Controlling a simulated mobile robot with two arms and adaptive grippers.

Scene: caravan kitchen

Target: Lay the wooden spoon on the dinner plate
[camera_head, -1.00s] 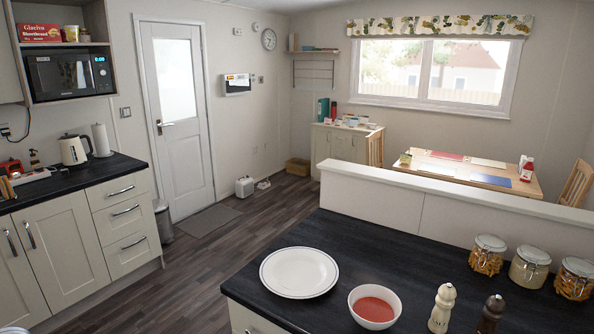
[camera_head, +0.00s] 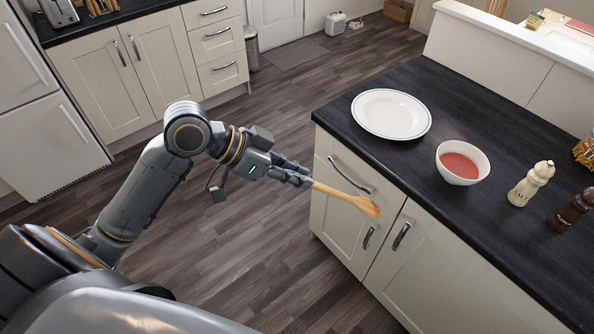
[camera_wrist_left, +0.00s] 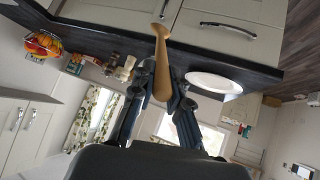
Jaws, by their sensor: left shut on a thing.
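The wooden spoon (camera_head: 347,196) is held by my left gripper (camera_head: 308,180), which is shut on it. The spoon points right, its broad end in front of the cabinet fronts, below the counter's level in the head view. It also shows in the left wrist view (camera_wrist_left: 161,62), between the fingers. The dinner plate (camera_head: 391,114), white with a thin dark rim line, lies empty on the dark counter, up and to the right of the spoon. It shows in the left wrist view too (camera_wrist_left: 214,83). My right gripper is in neither view.
On the dark counter (camera_head: 440,95), a white bowl of red soup (camera_head: 463,162) stands right of the plate. A cream mill (camera_head: 531,183) and a dark mill (camera_head: 572,210) stand farther right. Cabinet handles (camera_head: 350,174) jut out near the spoon. Open floor (camera_head: 245,240) lies left of the counter.

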